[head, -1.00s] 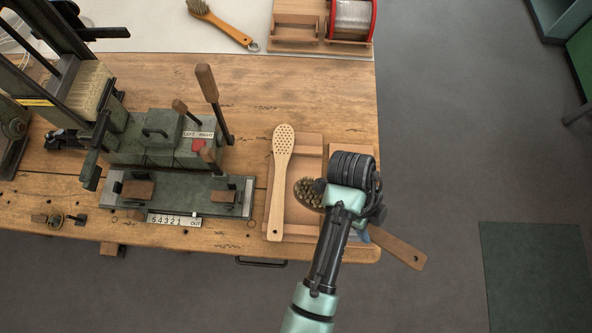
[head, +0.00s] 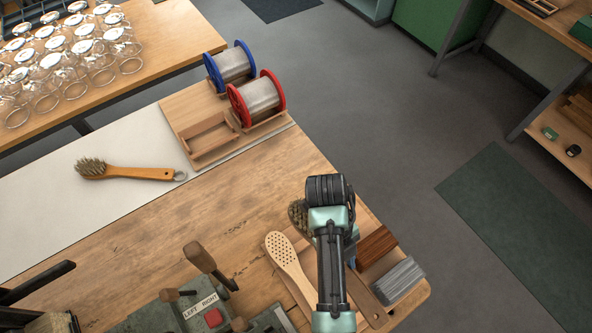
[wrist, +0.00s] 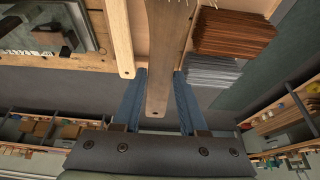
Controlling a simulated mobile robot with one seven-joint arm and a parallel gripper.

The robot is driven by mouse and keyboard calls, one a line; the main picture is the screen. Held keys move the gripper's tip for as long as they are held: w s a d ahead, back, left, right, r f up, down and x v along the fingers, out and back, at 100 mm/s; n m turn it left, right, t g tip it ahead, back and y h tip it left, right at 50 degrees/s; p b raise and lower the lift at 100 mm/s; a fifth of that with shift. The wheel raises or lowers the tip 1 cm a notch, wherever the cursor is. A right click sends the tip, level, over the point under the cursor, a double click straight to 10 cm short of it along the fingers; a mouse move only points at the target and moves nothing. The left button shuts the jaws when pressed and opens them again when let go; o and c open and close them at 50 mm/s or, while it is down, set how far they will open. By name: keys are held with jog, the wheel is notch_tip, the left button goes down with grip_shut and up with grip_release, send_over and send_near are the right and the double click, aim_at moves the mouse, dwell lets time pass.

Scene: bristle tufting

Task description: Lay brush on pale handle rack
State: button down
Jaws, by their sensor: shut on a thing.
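My gripper (wrist: 158,84) is shut on the brown handle of a brush (wrist: 167,50), between its blue fingers. In the head view the brush's dark bristle head (head: 298,213) shows left of my wrist, and its handle end shows below right. A pale perforated handle (head: 284,252) lies on a tan wooden rack (wrist: 141,40), left of the held brush and nearly parallel to it. My wrist and the brush hide much of the rack. I cannot tell whether the brush touches it.
Brown strips (head: 376,246) and grey strips (head: 398,280) lie right of the brush. The green fixture (head: 265,322) with levers stands to the left. Another brush (head: 125,172) lies on the white mat. Wire spools (head: 256,98) stand at the back. Open floor is at right.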

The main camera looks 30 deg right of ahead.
jog(key=shift+w+a, duration=0.15)
jog(key=shift+s+d, duration=0.25)
jog(key=shift+d, duration=0.05)
jog(key=shift+d+f, duration=0.1)
jog(key=shift+f, duration=0.1)
jog(key=shift+f+b, duration=2.25)
jog(key=shift+f, duration=2.5)
jog(key=shift+c, duration=2.2)
grip_release()
jog(key=shift+f, duration=0.1)
